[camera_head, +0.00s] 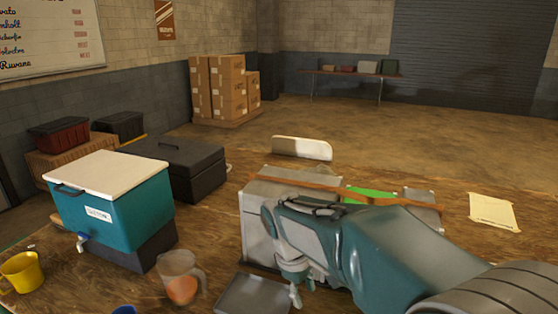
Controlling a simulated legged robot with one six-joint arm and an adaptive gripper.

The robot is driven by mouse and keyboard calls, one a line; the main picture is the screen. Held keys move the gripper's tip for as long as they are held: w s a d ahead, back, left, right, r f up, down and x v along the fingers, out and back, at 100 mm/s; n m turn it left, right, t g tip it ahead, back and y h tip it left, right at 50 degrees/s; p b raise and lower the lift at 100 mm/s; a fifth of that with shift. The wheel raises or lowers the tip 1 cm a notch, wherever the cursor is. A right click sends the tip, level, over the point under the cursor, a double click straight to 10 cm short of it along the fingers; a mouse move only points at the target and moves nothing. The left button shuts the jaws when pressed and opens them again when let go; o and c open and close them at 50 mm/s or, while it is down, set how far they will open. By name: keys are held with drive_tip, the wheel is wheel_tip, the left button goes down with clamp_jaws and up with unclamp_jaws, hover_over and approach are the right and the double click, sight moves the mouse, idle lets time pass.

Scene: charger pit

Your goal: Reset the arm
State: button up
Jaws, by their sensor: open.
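My arm reaches in from the lower right corner. My gripper (303,285) hangs at its end, pointing down, with its fingers apart and nothing seen between them. It is in front of a grey metal box (257,222) on the wooden table, just right of a shallow dark tray (250,296). My arm hides part of the grey box and the table behind it. I cannot tell whether the fingers touch the tray.
A teal cooler (120,210) with a white lid, a clear jug (181,278) and a yellow cup (22,271) stand at the left. A black case (187,168) is behind them. Paper (493,211) lies at the right. A white chair back (302,148) stands beyond the table.

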drive_tip(key=s+d+r+m+t+y, duration=0.1)
drive_tip(key=s+d+r+m+t, duration=0.1)
drive_tip(key=s+d+m, duration=0.3)
drive_tip(key=s+d+r+m+t+y, duration=0.1)
drive_tip(key=s+d+r+m+t, duration=0.2)
drive_tip(key=s, duration=0.8)
drive_tip(key=shift+s+d+r+m+t, duration=0.3)
drive_tip(key=shift+d+m+t, duration=0.1)
drive_tip(key=shift+d+m, duration=0.75)
